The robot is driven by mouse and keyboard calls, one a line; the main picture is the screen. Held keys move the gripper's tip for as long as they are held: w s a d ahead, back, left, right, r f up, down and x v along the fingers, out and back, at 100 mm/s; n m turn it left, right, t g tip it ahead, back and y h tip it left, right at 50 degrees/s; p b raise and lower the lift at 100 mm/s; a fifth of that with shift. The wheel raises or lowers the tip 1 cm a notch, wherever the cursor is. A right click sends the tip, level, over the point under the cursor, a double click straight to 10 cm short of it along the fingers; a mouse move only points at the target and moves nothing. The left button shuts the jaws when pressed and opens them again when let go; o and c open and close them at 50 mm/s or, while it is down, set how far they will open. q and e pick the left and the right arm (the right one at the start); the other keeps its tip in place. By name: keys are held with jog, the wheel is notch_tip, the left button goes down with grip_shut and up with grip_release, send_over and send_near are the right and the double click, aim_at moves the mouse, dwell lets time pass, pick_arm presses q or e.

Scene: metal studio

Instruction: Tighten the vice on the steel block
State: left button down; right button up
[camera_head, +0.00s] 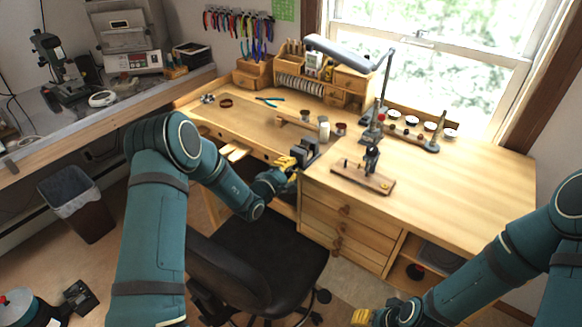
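A small dark vice (308,151) stands at the front edge of the wooden workbench, near the middle of the picture. My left gripper (287,163), with yellow fingers, is at the front left side of the vice, very close to it. I cannot tell whether it touches the vice or its handle, or whether its fingers are open or shut. The handle is not clear behind the gripper. The steel block is too small and dark to pick out at the jaws. My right gripper (362,317) is low at the bottom edge, partly cut off, away from the bench.
The wooden workbench (460,190) has a clear right side. A small stand (371,165) on a wooden base is right of the vice. Small jars (324,131) stand behind it. A lamp (340,52) overhangs the back.

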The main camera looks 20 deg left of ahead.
pick_arm(q)
jog(key=c, duration=1.1)
grip_release()
jog(key=shift+s+a+f, duration=0.1)
jog(key=shift+f, duration=0.05)
jog(key=shift+o, duration=0.5)
jog(key=v, duration=0.7)
jog(key=shift+s, duration=0.25)
